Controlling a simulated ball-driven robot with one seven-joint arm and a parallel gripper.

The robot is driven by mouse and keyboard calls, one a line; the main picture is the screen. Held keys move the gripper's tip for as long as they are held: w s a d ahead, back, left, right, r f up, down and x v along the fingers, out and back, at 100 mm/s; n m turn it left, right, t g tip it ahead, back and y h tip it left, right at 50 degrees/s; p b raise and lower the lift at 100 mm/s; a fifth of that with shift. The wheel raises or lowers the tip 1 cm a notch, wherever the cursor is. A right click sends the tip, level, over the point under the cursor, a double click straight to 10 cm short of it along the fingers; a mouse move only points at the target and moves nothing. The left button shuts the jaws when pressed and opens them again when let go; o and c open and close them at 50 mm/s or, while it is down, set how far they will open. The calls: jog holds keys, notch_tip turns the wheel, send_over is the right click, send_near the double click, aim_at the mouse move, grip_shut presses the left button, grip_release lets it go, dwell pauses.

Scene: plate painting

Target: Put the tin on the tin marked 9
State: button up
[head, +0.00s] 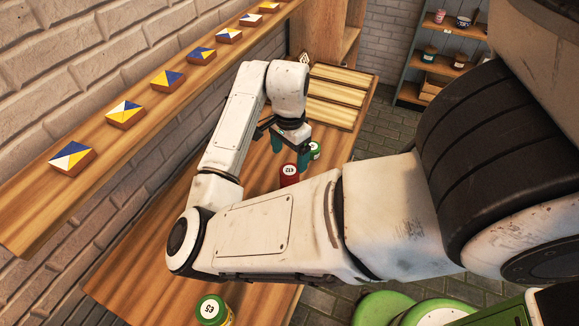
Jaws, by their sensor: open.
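A red tin (289,174) with a round white label that seems to read 12 stands on the wooden table. A green tin (314,150) with a pale lid stands just behind and to the right of it; its label is too small to read. Another green tin (212,308), marked 5 on its lid, stands at the near end of the table. My gripper (290,156) points down with its teal fingers apart, close to the red tin and the right green tin. My arm hides part of the table. I cannot make out a 9 on any tin.
A wall shelf (30,215) with several blue, yellow and white painted blocks (125,114) runs along the left. A slatted wooden crate (335,95) sits at the table's far end. Shelving (410,62) with jars stands at the back right. The table (140,265) is bare at left.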

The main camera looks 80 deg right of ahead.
aim_at(289, 170)
notch_tip(289, 170, up, 5)
jog(key=shift+r, duration=0.1)
